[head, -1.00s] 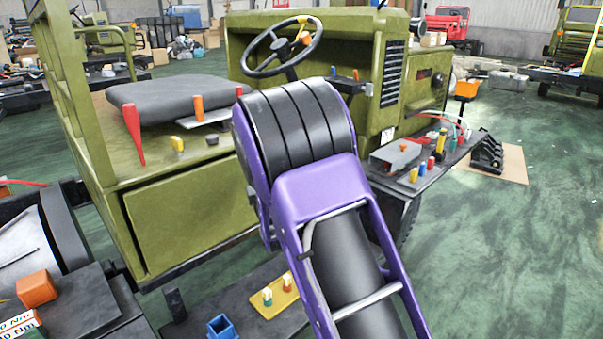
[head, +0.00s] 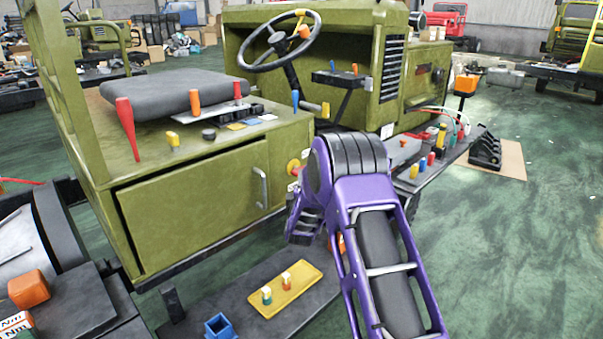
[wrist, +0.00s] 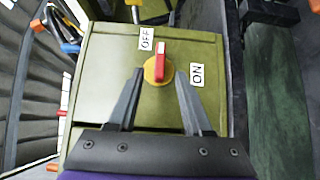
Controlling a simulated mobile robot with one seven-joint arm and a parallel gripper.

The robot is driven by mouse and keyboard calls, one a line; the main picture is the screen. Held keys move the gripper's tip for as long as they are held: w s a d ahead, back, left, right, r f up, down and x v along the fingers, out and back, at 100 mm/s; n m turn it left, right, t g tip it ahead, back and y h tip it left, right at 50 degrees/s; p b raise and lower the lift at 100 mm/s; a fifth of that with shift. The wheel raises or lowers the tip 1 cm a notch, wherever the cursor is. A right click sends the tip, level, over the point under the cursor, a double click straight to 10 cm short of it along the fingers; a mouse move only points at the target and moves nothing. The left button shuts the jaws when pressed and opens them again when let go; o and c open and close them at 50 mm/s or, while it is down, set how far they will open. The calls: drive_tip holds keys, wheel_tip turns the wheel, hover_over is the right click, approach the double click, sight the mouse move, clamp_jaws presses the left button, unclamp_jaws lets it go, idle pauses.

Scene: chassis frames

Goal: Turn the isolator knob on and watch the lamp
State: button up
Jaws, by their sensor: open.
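The isolator knob (wrist: 159,68) has a red bar handle on a yellow round base, on a green panel in the wrist view. Its handle stands nearly upright in the picture, its upper end beside the OFF label (wrist: 146,38). The ON label (wrist: 196,75) is to its right. My gripper (wrist: 158,76) is open, one finger on each side of the knob in the picture. Whether the fingers touch it I cannot tell. In the head view the knob (head: 293,167) shows on the box's right end, beside my purple arm. I cannot make out a lamp for certain.
The green seat box (head: 190,210) has a metal handle (head: 261,188) on its front. Tools stand on its top near the black seat (head: 175,97). A yellow tray (head: 284,290) lies low in front. The steering wheel (head: 280,41) is above and behind. Green floor at right is open.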

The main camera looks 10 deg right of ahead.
drive_tip(key=shift+w+d, duration=0.2)
drive_tip(key=shift+w, duration=1)
drive_tip(key=shift+w+d, duration=0.15)
drive_tip(key=shift+w, duration=1)
drive_tip(key=shift+w+d, duration=0.2)
drive_tip(key=shift+w, duration=1)
clamp_jaws()
